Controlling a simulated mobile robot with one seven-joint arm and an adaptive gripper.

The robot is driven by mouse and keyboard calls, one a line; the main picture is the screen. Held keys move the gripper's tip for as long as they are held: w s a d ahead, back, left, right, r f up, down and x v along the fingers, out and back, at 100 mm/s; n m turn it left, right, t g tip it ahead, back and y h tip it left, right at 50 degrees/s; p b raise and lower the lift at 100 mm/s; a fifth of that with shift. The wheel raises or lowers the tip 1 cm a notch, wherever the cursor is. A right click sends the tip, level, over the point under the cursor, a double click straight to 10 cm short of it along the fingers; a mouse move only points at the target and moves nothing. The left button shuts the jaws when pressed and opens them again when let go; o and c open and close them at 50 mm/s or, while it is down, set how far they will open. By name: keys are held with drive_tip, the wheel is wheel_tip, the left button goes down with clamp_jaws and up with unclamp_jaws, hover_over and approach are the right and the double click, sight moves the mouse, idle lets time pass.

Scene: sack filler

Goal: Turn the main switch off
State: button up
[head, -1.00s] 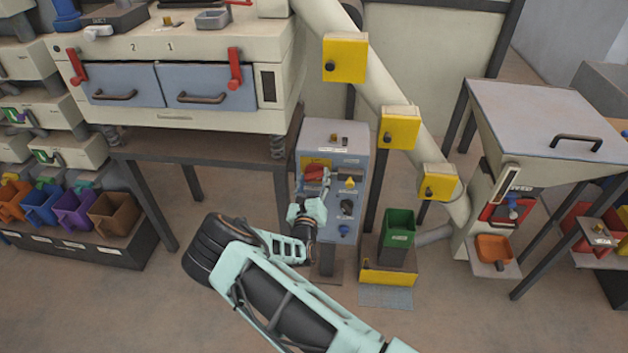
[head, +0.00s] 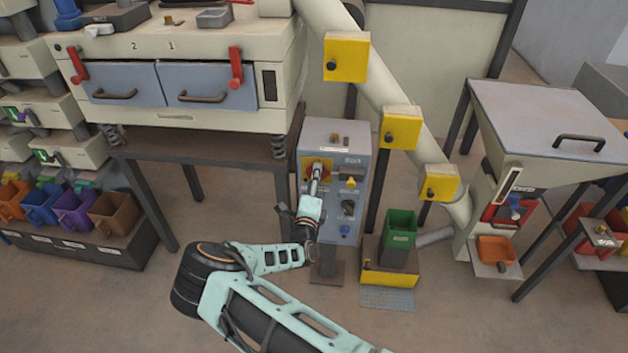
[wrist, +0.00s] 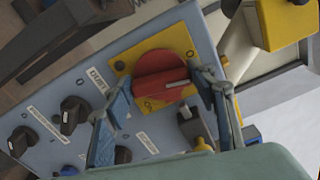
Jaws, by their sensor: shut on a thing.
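The main switch is a red rotary knob (wrist: 162,78) on a yellow plate (wrist: 187,40), on the face of a grey-blue control box (head: 352,133). In the wrist view, my gripper (wrist: 160,92) has one blue-padded finger on each side of the knob's raised bar, shut on it. In the head view, my gripper (head: 316,180) reaches up to the switch (head: 312,169) and partly hides it. The wrist view shows "ON"-like lettering on the plate's lower part, too small to read surely.
Black knobs (wrist: 74,112) and a yellow-tipped toggle (wrist: 203,145) sit close by on the same panel. Yellow boxes (head: 346,57) hang along a slanted pipe to the right. A green bin (head: 398,232) stands right of the box.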

drive_tip(key=shift+n, duration=1.1)
drive_tip(key=o, duration=1.2)
drive_tip(key=shift+c, duration=0.2)
drive_tip(key=s, duration=1.2)
drive_tip(key=shift+a, duration=0.15)
